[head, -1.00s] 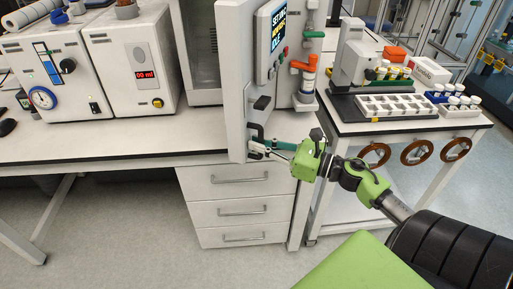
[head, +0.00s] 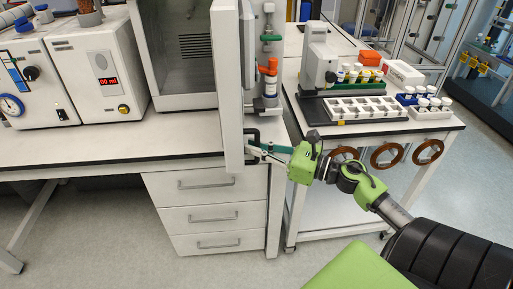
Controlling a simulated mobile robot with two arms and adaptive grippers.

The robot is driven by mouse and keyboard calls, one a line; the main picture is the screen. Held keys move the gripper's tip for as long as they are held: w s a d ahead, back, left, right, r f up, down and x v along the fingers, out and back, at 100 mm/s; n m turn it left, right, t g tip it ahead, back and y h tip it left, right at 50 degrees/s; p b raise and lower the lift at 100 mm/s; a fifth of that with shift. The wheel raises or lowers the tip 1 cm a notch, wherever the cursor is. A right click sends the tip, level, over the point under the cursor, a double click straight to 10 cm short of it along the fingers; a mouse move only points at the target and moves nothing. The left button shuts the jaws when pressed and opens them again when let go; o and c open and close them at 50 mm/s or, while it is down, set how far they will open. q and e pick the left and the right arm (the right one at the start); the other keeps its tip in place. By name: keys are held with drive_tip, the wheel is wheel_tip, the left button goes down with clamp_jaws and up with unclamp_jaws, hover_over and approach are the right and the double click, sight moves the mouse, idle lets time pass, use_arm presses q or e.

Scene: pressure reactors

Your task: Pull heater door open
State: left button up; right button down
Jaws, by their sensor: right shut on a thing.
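The heater door (head: 229,90) is a tall white panel in the middle of the head view. It stands swung out from the heater (head: 186,55), seen almost edge-on, and part of the heater's inside shows to its left. The dark door handle (head: 252,136) is on the door's right-hand face, low down. My right gripper (head: 262,150) reaches in from the right and is shut on the handle, its fingers partly hidden there. My left gripper is not in view.
A white instrument with a red display (head: 108,75) stands left on the bench (head: 100,150). Drawers (head: 208,186) are below the door. At right, a cart (head: 390,130) holds a vial tray (head: 365,108) and an orange-topped bottle (head: 267,80) stands behind the door.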

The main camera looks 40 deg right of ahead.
drive_tip(key=shift+a+f, duration=0.15)
drive_tip(key=c, duration=2.4)
unclamp_jaws()
drive_tip(key=shift+s, duration=0.15)
drive_tip(key=v, duration=1.2)
